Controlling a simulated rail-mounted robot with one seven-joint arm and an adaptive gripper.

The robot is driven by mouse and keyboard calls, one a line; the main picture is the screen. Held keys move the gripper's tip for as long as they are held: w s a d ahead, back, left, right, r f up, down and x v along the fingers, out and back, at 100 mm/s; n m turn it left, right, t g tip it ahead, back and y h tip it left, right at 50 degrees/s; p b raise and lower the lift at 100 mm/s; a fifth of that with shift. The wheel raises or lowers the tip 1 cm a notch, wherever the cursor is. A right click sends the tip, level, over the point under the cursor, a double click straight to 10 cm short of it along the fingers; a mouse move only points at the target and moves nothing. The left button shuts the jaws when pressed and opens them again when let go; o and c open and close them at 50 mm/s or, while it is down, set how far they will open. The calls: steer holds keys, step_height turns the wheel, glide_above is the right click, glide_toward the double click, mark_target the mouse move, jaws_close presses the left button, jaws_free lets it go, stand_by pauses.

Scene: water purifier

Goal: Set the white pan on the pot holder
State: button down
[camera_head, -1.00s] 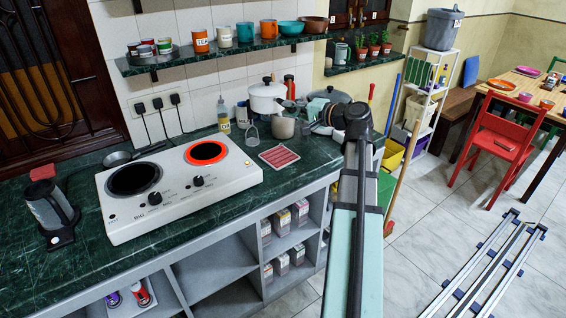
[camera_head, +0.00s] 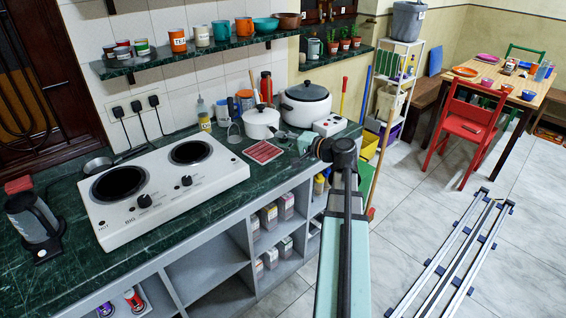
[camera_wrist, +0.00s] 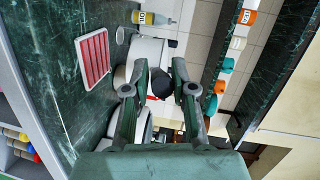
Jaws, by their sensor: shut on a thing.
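The white pan (camera_head: 262,124) has a white lid and stands upright just behind the pot holder in the head view. It also shows beyond my fingers in the wrist view (camera_wrist: 149,50). My gripper (camera_head: 302,143) is to its right, shut on its dark handle; in the wrist view the fingers (camera_wrist: 160,78) flank a black rounded part. The red-and-white striped pot holder (camera_head: 263,152) lies flat and bare on the green counter, and shows at upper left in the wrist view (camera_wrist: 93,58). I cannot tell whether the pan touches the counter.
A larger white cooker (camera_head: 305,106) stands behind my gripper, close by. The two-plate hob (camera_head: 165,180) is left of the pot holder. Bottles and a clear jug (camera_head: 222,115) stand near the wall. A shelf (camera_head: 190,60) with cups hangs above.

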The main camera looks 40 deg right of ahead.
step_height(320, 180, down, 9)
steer(key=shift+p, duration=0.3)
stand_by(0.4)
steer(key=c, duration=1)
jaws_free()
steer(key=shift+f, duration=0.15)
steer(key=shift+o, duration=0.2)
steer(key=shift+s, duration=0.15)
